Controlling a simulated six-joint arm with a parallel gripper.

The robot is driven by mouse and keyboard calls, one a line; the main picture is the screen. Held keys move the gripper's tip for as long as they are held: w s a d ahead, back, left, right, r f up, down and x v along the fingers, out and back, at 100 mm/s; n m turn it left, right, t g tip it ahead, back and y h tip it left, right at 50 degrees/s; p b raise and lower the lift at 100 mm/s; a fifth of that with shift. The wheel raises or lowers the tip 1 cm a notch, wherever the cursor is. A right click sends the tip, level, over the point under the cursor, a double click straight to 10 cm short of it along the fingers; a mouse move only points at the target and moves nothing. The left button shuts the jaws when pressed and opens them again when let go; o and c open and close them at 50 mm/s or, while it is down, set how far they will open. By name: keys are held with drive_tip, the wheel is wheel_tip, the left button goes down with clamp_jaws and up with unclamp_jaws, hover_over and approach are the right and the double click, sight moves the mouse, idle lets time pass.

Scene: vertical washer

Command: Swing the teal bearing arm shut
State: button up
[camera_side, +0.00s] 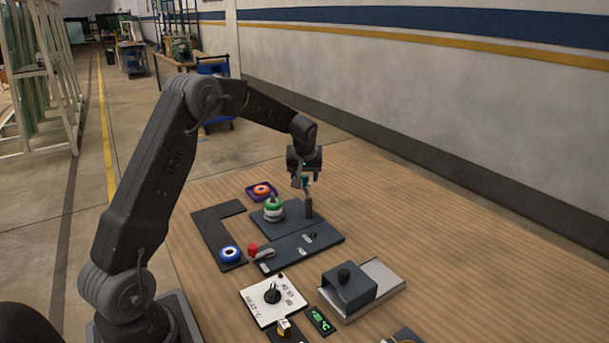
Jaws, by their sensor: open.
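A small patch of teal (306,181), which looks like part of the bearing arm, shows at my fingertips above a dark upright post (308,207). Most of the arm is hidden by my gripper, so I cannot tell its angle or whether my fingers touch it. My gripper (302,184) is open and points down over the post. Left of the post, a spindle carries a green ring (274,204) above white rings on the dark base plate (320,236).
An orange-and-white ring (262,189) sits in a purple tray behind. A blue ring (230,254) lies on the L-shaped plate at left. A red-knobbed lever (253,248), white dial panel (262,303) and grey block (349,288) stand in front. The table's right side is clear.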

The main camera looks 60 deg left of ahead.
clamp_jaws()
idle(0.6)
